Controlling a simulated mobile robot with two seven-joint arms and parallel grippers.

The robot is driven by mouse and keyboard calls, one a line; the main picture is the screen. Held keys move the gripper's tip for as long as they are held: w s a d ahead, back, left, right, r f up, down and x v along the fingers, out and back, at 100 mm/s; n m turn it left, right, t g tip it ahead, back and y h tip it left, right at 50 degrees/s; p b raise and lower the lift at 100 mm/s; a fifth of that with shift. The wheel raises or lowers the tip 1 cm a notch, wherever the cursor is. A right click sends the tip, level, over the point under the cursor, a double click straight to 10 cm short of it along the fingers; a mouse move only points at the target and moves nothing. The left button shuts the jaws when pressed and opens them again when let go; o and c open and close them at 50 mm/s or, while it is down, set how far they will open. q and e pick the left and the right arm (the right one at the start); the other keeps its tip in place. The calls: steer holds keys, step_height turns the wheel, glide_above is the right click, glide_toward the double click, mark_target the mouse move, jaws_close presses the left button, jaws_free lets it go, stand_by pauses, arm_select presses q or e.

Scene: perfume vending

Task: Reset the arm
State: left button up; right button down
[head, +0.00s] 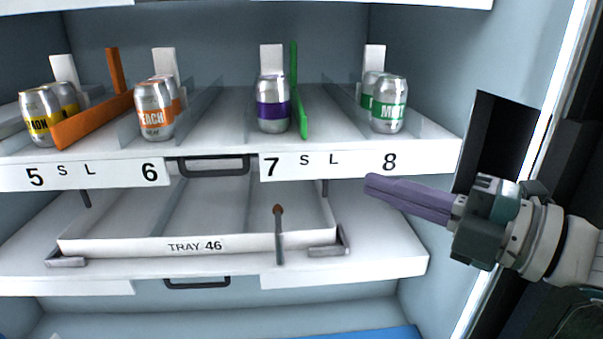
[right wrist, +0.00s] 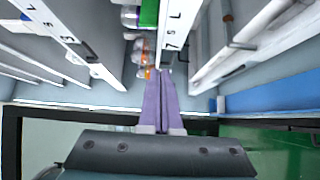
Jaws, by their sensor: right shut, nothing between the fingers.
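My right gripper (head: 370,184) comes in from the right in the head view. Its long purple fingers lie together and hold nothing. It points left in front of the shelf, below the label 8 and to the right of the tray marked TRAY 46 (head: 130,246), apart from both. The purple fingers also show in the right wrist view (right wrist: 160,85), pointing at the shelving. My left gripper is not in either view.
The upper shelf (head: 220,115) holds cans: yellow (head: 41,117), orange (head: 153,110), purple (head: 272,104) and green (head: 389,104). An orange divider (head: 92,118) and a green divider (head: 299,95) stand between lanes. A dark upright stick (head: 279,235) stands at the tray's front. The cabinet's right edge (head: 540,120) is close to my right arm.

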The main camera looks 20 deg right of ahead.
steer(key=s+a+r+m+g+h+p, duration=0.35)
steer(key=s+r+m+g+p, duration=0.25)
steer(key=s+r+m+p, duration=0.8)
steer(key=s+a+r+m+g+h+p, duration=0.2)
steer(key=s+r+m+g+h+p, duration=0.55)
steer(key=p, duration=1.25)
step_height(320, 180, up, 36)
steer(key=w+t+y+p, duration=0.1)
steer(key=y+p, duration=0.1)
steer(key=p, duration=3.2)
steer(key=shift+d+r+y, duration=0.25)
steer(key=shift+d+y, duration=0.05)
steer(key=shift+y, duration=0.1)
